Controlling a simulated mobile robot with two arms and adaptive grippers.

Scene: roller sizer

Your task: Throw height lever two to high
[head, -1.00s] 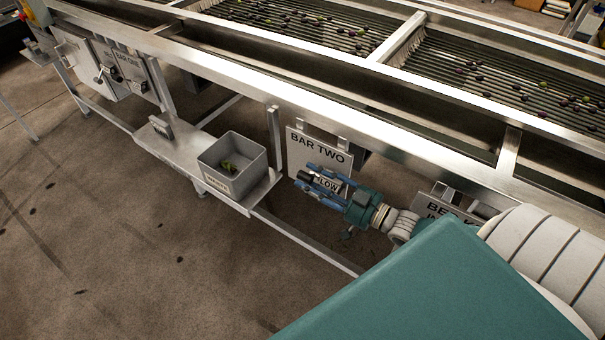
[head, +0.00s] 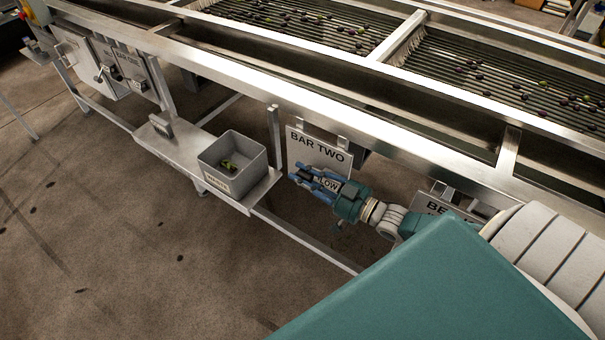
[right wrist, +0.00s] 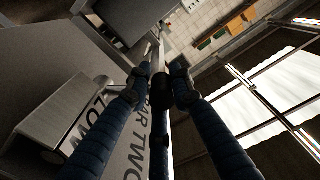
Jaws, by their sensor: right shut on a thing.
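The BAR TWO plate (head: 304,141) hangs under the machine's side rail, with a smaller LOW label (head: 328,184) below it. My right gripper (head: 302,179) is in front of this plate, its blue fingers pointing left. In the right wrist view, the fingers (right wrist: 156,86) are closed around the dark knob of height lever two (right wrist: 166,92). The LOW label (right wrist: 92,122) shows at the left there. The fingers and wrist hide most of the lever, so its exact angle is hard to tell. My left gripper is not in view.
Another sign (head: 447,205) hangs to the right, partly covered by my arm. The BAR ONE levers are at the far left. Floor below is open.

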